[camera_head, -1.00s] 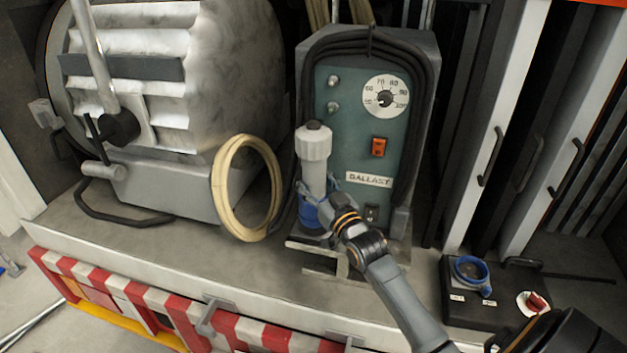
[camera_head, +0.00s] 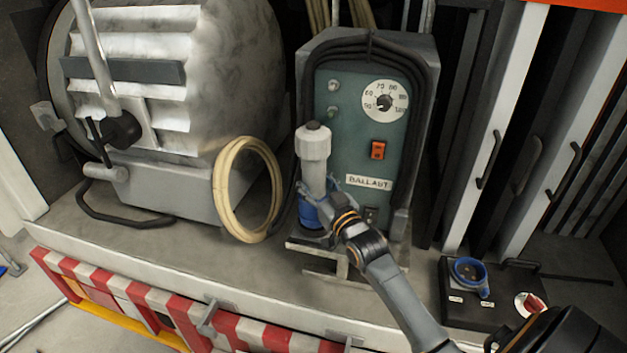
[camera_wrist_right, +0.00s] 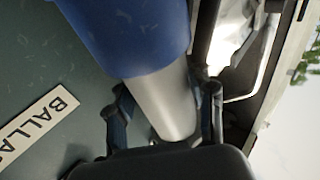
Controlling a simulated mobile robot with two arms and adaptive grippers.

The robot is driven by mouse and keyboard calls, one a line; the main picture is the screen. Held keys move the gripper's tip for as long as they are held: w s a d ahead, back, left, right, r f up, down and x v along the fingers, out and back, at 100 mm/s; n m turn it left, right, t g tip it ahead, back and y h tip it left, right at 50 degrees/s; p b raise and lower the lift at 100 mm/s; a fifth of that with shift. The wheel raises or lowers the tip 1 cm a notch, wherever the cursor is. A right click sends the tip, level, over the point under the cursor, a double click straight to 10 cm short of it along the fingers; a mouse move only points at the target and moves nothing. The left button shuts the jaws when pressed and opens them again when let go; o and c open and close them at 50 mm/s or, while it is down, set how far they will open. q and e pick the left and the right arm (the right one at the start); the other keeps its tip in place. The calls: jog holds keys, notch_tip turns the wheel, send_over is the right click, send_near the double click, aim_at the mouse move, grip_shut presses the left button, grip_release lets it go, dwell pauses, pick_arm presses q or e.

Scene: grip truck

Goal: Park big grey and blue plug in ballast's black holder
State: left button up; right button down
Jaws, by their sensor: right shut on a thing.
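The big grey and blue plug (camera_head: 313,145) stands upright in front of the left side of the ballast (camera_head: 345,125), grey end up and blue end down. My right gripper (camera_head: 330,188) is shut on its grey body from the right. In the right wrist view, the plug's blue part (camera_wrist_right: 135,40) is large and the fingers (camera_wrist_right: 165,112) lie on both sides of the grey shaft. A dark part of the black holder (camera_head: 310,241) shows under the blue end. I cannot tell whether the plug is seated in it. My left gripper is not in view.
A coiled cream hose (camera_head: 222,190) stands just left of the plug. A large lamp housing (camera_head: 240,70) fills the left. A black box with a blue-rimmed socket (camera_head: 487,290) sits at the right. A metal bracket (camera_head: 325,262) is below the ballast.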

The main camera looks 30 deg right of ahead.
jog(key=shift+r+p, duration=0.95)
jog(key=shift+r, duration=0.45)
jog(key=shift+w+d, duration=0.1)
jog(key=shift+w+d+f+b, duration=0.15)
jog(key=shift+f+b, duration=0.15)
jog(key=shift+b, duration=0.15)
jog(key=shift+w+d+f, duration=0.15)
jog(key=shift+d+f, duration=0.05)
jog(key=shift+d, duration=0.05)
jog(key=shift+a, duration=0.1)
jog(key=shift+f, duration=0.15)
